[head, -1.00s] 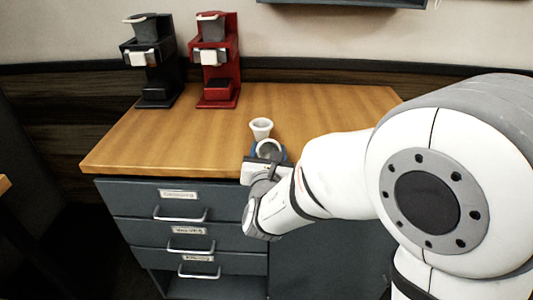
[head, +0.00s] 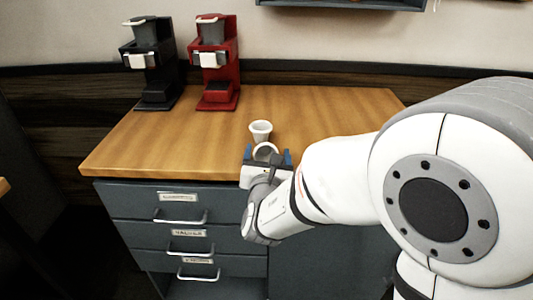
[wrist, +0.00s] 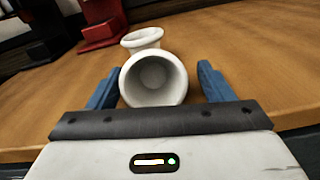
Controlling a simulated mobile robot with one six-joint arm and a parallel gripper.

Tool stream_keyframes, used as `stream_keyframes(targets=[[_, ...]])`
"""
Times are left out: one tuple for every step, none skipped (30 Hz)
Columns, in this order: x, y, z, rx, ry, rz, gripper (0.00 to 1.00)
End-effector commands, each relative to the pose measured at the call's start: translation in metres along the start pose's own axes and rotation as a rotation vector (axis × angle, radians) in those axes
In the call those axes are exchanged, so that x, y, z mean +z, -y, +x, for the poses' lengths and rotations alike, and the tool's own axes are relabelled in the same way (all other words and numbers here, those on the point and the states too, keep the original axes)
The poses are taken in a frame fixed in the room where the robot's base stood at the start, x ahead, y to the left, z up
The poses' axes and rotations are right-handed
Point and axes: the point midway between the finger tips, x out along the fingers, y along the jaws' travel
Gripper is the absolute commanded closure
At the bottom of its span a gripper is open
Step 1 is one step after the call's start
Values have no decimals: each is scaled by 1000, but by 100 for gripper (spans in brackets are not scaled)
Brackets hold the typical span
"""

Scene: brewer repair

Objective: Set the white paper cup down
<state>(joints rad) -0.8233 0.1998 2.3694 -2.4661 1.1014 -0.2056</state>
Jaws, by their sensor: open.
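Two white cups are near the front of the wooden counter. The far cup (head: 260,131) stands upright; it also shows in the wrist view (wrist: 142,38). The near cup (head: 265,150) has its mouth turned toward my gripper and looks tipped onto its side; it also shows in the wrist view (wrist: 153,80), partly overlapping the far cup. My gripper (head: 267,155) is open, with one blue finger on each side of the near cup. In the wrist view, a gap shows between the cup and the right finger; the left finger is close to it.
A black brewer (head: 153,65) and a red brewer (head: 214,65) stand at the back left of the counter (head: 340,110). The counter is clear left and right of the cups. Below its front edge are labelled grey drawers (head: 150,205) with handles.

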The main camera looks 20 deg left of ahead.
Motion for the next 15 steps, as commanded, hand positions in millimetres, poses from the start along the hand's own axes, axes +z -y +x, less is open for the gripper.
stream_keyframes(targets=[[-1,-1,-10,4,-1,-1,26],[0,-1,-15,5,-1,0,26],[0,-1,-24,5,-2,0,26],[0,-1,-31,6,-1,0,26],[0,-2,-38,7,-1,0,26],[0,-2,-49,7,-1,0,26],[0,-2,-56,7,-2,0,26],[0,-2,-64,7,-1,0,26],[0,-2,-74,9,-1,0,26],[0,-2,-82,8,-2,-1,26],[0,-2,-89,9,-1,-1,26],[-6,0,-91,4,4,2,26],[-6,0,-93,3,6,3,26],[-6,0,-95,2,6,3,26],[-6,-1,-98,2,7,2,26]])
